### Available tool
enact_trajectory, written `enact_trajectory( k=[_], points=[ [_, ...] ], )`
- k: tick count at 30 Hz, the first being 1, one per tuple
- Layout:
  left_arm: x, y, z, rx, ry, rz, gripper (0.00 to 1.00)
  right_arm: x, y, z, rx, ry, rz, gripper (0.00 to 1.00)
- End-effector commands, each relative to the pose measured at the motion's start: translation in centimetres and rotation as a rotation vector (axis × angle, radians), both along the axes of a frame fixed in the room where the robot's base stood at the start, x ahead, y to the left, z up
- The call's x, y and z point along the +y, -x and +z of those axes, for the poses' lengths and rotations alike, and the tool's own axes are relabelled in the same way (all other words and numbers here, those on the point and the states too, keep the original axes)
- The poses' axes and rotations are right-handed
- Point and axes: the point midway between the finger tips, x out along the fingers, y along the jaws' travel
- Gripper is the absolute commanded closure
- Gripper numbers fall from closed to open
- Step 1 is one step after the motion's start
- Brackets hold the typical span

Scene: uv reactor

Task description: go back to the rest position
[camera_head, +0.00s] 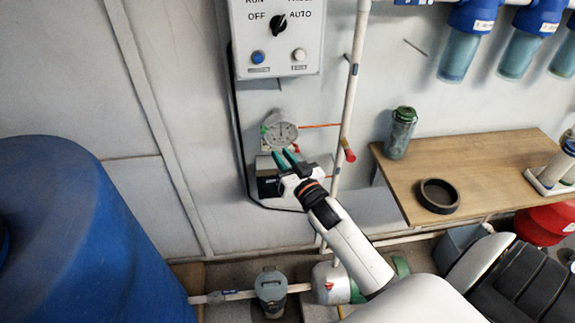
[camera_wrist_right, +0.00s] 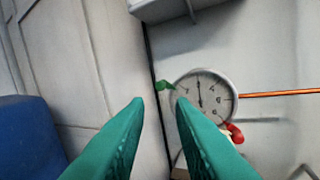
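My right gripper (camera_head: 283,160) is raised in front of the wall, just below the round pressure gauge (camera_head: 281,132) in the head view. Its two green fingers stand apart with nothing between them; they also show in the right wrist view (camera_wrist_right: 160,115). The gauge (camera_wrist_right: 204,97) has a white dial and lies beyond the fingertips, slightly to the right. Whether the fingers touch anything on the wall cannot be told. My left gripper is in neither view.
The control box (camera_head: 276,38) with a knob and two buttons hangs above the gauge. A large blue tank (camera_head: 80,235) fills the left. A wooden table (camera_head: 480,171) with a green bottle (camera_head: 400,133) and a black ring (camera_head: 438,196) stands right. Pipes and a pump (camera_head: 271,291) lie below.

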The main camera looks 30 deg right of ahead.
Motion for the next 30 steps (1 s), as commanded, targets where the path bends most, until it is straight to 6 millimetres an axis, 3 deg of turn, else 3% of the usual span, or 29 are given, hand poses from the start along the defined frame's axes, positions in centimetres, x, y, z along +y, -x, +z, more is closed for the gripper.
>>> enact_trajectory(
  k=[7, 24, 27, 30],
  points=[
    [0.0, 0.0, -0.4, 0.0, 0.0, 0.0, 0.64, 0.2, 2.2, -0.2, 0.0, 0.0, 0.0, 0.78],
    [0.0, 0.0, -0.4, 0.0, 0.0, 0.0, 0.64, 0.2, 2.3, -0.4, 0.004, 0.0, 0.0, 0.78],
    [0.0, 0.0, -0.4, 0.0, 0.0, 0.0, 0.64, 0.2, 2.3, -2.2, 0.043, 0.001, -0.003, 0.78],
    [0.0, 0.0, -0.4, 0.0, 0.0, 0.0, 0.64, 0.5, 2.6, -6.5, 0.133, 0.009, -0.006, 0.78]
  ],
)
